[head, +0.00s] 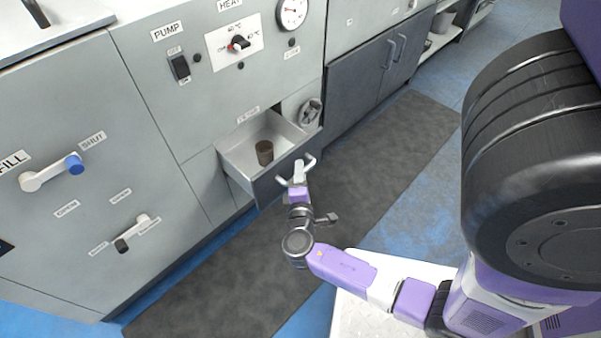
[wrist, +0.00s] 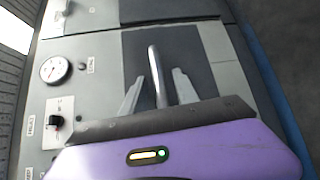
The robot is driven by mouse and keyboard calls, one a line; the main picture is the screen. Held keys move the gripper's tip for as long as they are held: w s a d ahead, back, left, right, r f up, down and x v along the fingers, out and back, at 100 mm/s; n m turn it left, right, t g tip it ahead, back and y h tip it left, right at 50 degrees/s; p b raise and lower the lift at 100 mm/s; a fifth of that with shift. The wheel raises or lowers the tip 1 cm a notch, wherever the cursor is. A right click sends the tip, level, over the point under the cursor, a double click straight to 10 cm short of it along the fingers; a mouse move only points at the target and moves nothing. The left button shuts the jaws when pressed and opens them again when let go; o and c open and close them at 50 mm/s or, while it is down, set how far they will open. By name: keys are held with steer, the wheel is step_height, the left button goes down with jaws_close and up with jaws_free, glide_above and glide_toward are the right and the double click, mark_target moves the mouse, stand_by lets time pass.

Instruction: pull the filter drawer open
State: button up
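The filter drawer (head: 236,162) stands pulled out from the grey cabinet, its inside showing in the head view. A dark brown cup-like filter (head: 264,152) stands in it. The drawer's dark front carries a pale bar handle (head: 312,160), which also shows as an upright bar in the wrist view (wrist: 154,62). My gripper (head: 298,172) is at the handle. In the wrist view my two fingers (wrist: 159,80) stand on either side of the bar, with a visible gap on each side. The drawer's inside is hidden in the wrist view.
The cabinet face has a PUMP switch (head: 179,67), a HEAT knob (head: 238,43), a gauge (head: 292,12) and a blue-tipped lever (head: 52,171). A round fitting (head: 310,112) sits beside the drawer. A dark mat (head: 378,165) covers the floor in front.

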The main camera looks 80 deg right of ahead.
steer(key=p+v, duration=0.1)
steer(key=v, duration=0.6)
steer(key=shift+a+p, duration=0.2)
steer(key=shift+p, duration=0.1)
